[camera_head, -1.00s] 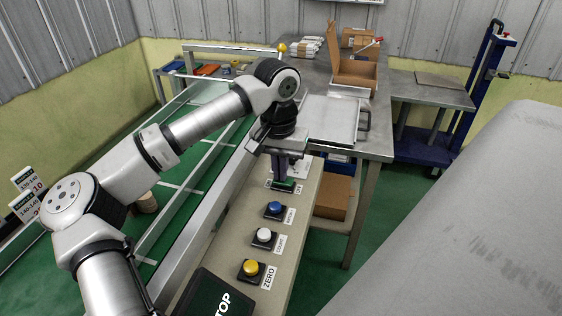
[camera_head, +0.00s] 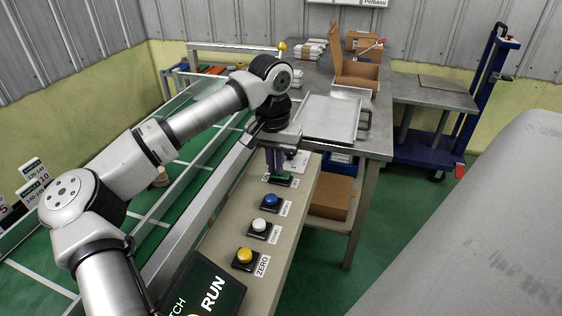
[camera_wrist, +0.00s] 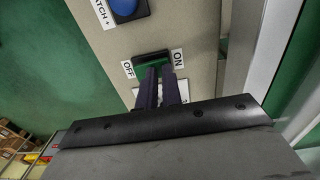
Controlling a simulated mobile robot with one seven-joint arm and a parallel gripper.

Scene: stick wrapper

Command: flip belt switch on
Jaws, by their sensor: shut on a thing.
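The belt switch (camera_head: 289,181) is a small green rocker in a dark housing on the beige control panel (camera_head: 240,230). It also shows in the wrist view (camera_wrist: 141,61), between the OFF label (camera_wrist: 128,69) and the ON label (camera_wrist: 179,59). My gripper (camera_head: 277,178) points down onto the switch. In the wrist view its two dark fingertips (camera_wrist: 160,69) are close together at the rocker, and part of the switch is hidden behind them. The dark display (camera_head: 200,293) reads RUN.
Blue (camera_head: 271,200), white (camera_head: 259,225) and yellow (camera_head: 245,255) buttons line the panel nearer me. A green conveyor (camera_head: 150,228) runs along the left. A metal table (camera_head: 378,140) with a tray (camera_head: 330,118) and an open carton (camera_head: 356,73) stands beyond.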

